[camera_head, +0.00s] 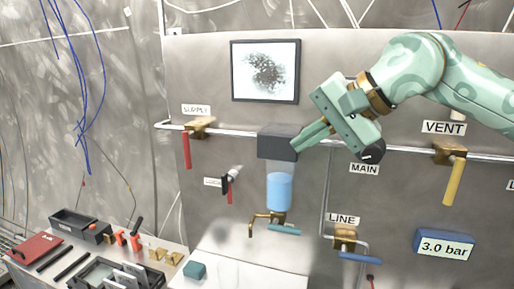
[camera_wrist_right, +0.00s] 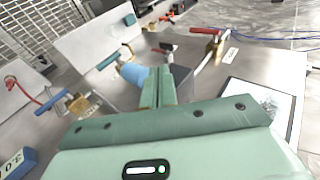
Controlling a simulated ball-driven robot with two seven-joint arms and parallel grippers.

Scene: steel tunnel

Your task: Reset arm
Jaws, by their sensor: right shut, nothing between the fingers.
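My right arm comes in from the right in the head view. Its green gripper (camera_head: 299,147) is shut and empty, with the fingertips pointing left beside the dark filter head (camera_head: 276,147) on the pipe. I cannot tell whether they touch it. The right wrist view shows the closed fingers (camera_wrist_right: 158,88) near the blue filter bowl (camera_wrist_right: 132,74). In the head view the bowl (camera_head: 279,190) hangs below its dark head. My left gripper is not in view.
The wall panel carries a red-handled supply valve (camera_head: 187,149), a yellow-handled vent valve (camera_head: 454,180), a blue-handled line valve (camera_head: 358,258) and a 3.0 bar display (camera_head: 444,245). A framed picture (camera_head: 265,70) hangs above. A bench with tools and a black bin (camera_head: 78,224) stands lower left.

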